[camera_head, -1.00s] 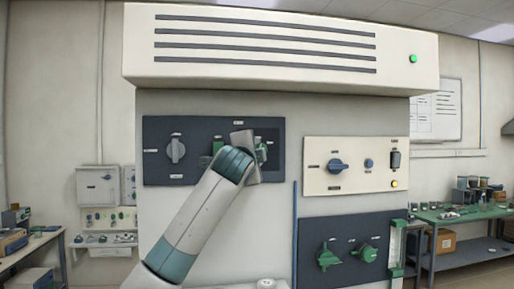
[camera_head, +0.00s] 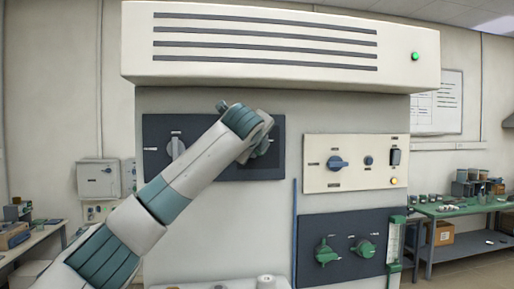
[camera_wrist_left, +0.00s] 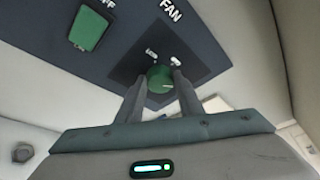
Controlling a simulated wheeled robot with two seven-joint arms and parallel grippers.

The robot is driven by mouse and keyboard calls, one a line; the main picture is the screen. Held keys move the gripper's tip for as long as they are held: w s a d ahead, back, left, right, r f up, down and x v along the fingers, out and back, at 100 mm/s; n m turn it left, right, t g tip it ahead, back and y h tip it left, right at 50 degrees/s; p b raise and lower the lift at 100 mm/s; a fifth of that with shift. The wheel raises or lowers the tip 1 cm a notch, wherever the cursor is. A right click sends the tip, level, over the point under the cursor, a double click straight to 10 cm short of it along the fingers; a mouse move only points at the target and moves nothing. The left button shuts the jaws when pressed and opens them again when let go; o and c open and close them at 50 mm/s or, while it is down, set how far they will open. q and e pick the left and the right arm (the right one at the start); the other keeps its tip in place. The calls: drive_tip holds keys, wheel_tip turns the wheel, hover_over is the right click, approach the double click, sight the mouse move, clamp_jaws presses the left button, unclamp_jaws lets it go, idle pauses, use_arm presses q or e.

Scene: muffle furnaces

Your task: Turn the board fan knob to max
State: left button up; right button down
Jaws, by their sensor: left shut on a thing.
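The board fan knob (camera_wrist_left: 160,79) is round and green, on a dark plate under the word FAN in the left wrist view. Small labels, one reading LOW, sit beside it; the other is too small to read. My left gripper (camera_head: 263,146) is shut on the knob, one finger at each side. In the head view the gripper and wrist cover most of the knob at the right end of the dark upper-left panel (camera_head: 155,172). The knob's exact pointer angle cannot be told. My right gripper is not in view.
A green switch (camera_wrist_left: 88,28) sits beside the fan plate. A grey knob (camera_head: 175,148) is on the same panel, left of my wrist. A cream panel (camera_head: 318,178) with a blue knob (camera_head: 337,162) is to the right. Green valve knobs (camera_head: 326,252) are below it.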

use_arm(q)
drive_tip(key=shift+m, duration=0.4)
drive_tip(key=o, duration=1.1)
drive_tip(key=shift+s, duration=0.1)
drive_tip(key=b+v, duration=0.9)
drive_tip(key=v, duration=0.8)
drive_tip(key=shift+d+r+b, duration=0.1)
drive_tip(key=shift+d+b, duration=0.1)
drive_tip(key=shift+b, duration=0.15)
